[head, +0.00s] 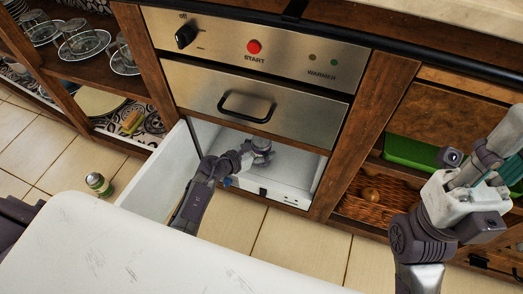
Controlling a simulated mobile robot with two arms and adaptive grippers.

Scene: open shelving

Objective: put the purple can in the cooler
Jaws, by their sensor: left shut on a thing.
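The cooler (284,195) is the low white compartment under the steel oven panel, and its white door (152,186) stands open to the left. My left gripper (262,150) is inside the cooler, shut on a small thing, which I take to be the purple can. The gripper mostly hides it, and I cannot make out its colour or whether it touches the cooler's floor. My right arm rises at the right edge, and its gripper is not clearly in view.
A small green-and-white jar (98,183) stands on the tiled floor at left. Shelves with glasses (83,45) are at upper left. A wicker basket (372,210) and green bin (408,153) sit behind my right arm.

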